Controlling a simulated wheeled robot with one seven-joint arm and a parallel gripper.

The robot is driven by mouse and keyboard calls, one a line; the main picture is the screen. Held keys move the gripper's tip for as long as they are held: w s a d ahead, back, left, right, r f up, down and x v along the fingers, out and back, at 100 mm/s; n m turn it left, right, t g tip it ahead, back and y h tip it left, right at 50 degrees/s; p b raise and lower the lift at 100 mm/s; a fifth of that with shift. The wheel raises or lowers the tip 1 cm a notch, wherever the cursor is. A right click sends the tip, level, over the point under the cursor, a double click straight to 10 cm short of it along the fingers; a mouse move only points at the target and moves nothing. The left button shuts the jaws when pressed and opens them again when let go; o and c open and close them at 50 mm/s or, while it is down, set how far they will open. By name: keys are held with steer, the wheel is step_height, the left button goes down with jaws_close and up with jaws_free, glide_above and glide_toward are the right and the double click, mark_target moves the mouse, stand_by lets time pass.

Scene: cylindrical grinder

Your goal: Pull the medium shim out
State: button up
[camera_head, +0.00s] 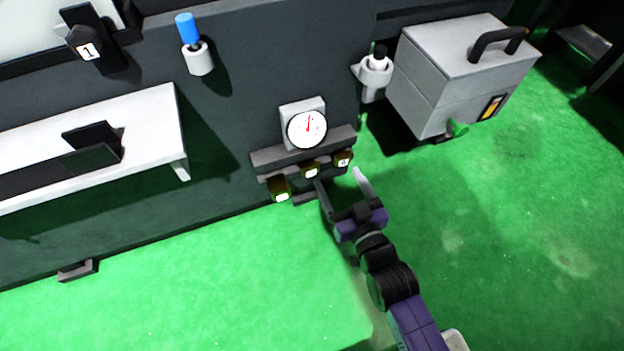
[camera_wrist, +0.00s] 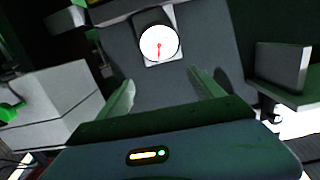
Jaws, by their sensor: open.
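Several small dark yellowish blocks with white labels sit at a grey rack (camera_head: 300,150) under a round dial. They are a left block (camera_head: 281,191), a middle block (camera_head: 311,171) and a right block (camera_head: 343,160). The labels are too small to read, so I cannot tell which is the medium shim. My gripper (camera_head: 338,177) is open and empty, just in front of and below the middle and right blocks. In the wrist view, my gripper's fingers (camera_wrist: 161,77) stand apart with no shim clearly visible between them.
The dial gauge (camera_head: 307,128) is above the rack and also shows in the wrist view (camera_wrist: 159,43). A grey toolbox (camera_head: 455,75) and a holder with a white bottle (camera_head: 376,68) are at right. A white shelf (camera_head: 150,115) juts out left. The green floor (camera_head: 510,230) is clear.

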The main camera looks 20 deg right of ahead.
steer(key=w+f+g+b, duration=0.1)
steer(key=w+f+b, duration=0.3)
steer(key=w+f, duration=0.65)
steer(key=g, duration=0.2)
glide_toward(311, 168)
steer(key=w, duration=0.2)
steer(key=shift+n, duration=0.3)
steer(key=b+x, duration=0.1)
steer(key=x, duration=0.2)
steer(key=f+b+x, duration=0.1)
steer(key=x, duration=0.2)
steer(key=shift+s+d+b, duration=0.1)
steer(key=shift+s+b, duration=0.1)
steer(key=shift+b, duration=0.15)
steer(key=shift+w+f, duration=0.1)
steer(key=shift+w, duration=0.6)
steer(key=shift+c, duration=0.5)
